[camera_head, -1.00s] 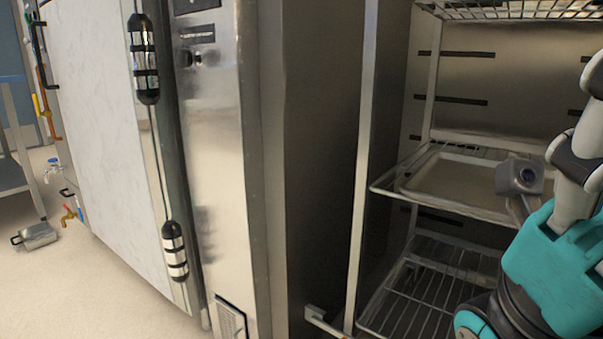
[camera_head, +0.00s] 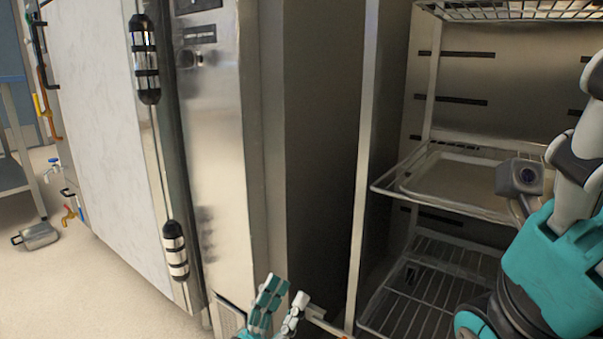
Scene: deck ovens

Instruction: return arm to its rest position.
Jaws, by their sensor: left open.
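My left gripper (camera_head: 286,291) shows at the bottom middle of the head view, its teal and grey fingers pointing up and spread apart. It is open and empty, in front of the steel cabinet's lower front. The rest of that arm is below the frame. My right arm (camera_head: 555,260), teal and grey, is at the right edge, in front of the open rack cabinet; its gripper fingers do not show.
A tray (camera_head: 450,178) lies on a middle wire shelf of the open cabinet, with a lower wire shelf (camera_head: 425,285) beneath. A tall steel oven door (camera_head: 95,110) with black-banded handles stands left. A small metal container (camera_head: 38,236) lies on the floor at far left.

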